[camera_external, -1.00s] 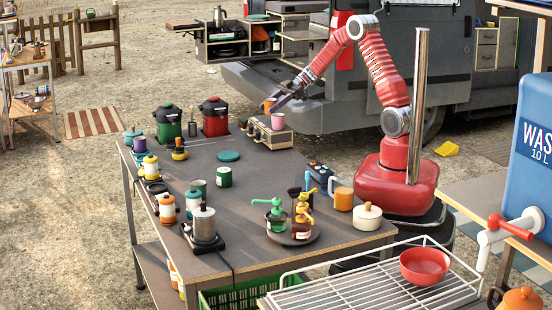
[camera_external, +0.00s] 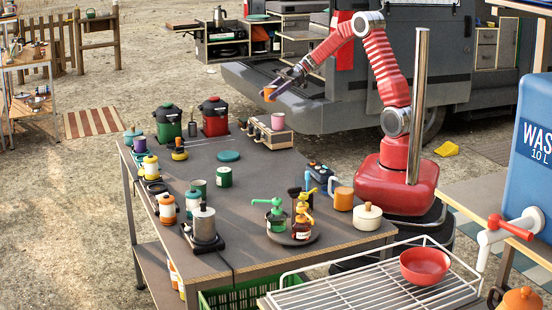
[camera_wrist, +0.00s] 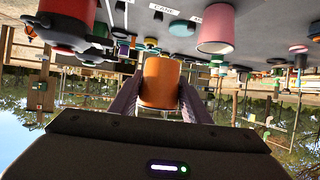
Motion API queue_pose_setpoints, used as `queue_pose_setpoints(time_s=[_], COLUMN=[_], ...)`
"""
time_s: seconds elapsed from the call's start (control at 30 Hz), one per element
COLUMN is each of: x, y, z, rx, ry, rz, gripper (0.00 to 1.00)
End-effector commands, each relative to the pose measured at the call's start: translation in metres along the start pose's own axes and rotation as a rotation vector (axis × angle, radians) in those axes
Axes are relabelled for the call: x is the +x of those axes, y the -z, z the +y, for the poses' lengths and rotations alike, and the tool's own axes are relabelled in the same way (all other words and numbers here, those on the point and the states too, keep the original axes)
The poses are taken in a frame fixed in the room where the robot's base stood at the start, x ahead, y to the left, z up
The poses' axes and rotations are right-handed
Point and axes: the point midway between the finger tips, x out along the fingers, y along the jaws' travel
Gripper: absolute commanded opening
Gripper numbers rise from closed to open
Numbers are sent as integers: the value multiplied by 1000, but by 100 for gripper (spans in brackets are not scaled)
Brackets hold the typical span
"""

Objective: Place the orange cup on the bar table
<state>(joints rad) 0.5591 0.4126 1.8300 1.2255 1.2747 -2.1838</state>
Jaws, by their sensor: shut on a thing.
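The orange cup (camera_external: 269,94) is held in the air above the far end of the dark-topped table (camera_external: 262,172). My gripper (camera_external: 273,90) is shut on the cup, with a finger on each side of it. In the wrist view, which looks upside down, the orange cup (camera_wrist: 160,82) sits between the two purple-grey fingers of my gripper (camera_wrist: 160,98). The cup is clear of the tabletop. A pink cup (camera_external: 278,121) stands on a small box-like unit on the table, below and slightly right of the held cup.
Green (camera_external: 168,123) and red (camera_external: 215,116) lidded pots stand on the far left. Jars line the left edge. Pump bottles (camera_external: 301,220), an orange mug (camera_external: 343,198) and a white pot (camera_external: 367,216) crowd the front right. The table's middle is fairly clear. The van tailgate (camera_external: 300,108) lies behind.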

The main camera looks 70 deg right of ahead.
Motion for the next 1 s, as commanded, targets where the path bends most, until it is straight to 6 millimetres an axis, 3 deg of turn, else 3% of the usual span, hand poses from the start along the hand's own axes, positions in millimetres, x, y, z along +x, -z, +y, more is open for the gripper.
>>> queue_pose_setpoints(time_s=[0.27, 0.47, 0.67, 1.0], x=[1, 18, 61, 143], y=[0, 8, 27, 53], z=[0, -9, -37, -111], rx=[-1, -16, -55, -134], ry=[1, 33, 116, 280], rz=[0, 0, 0, 0], gripper=[20, 20, 20, 20])
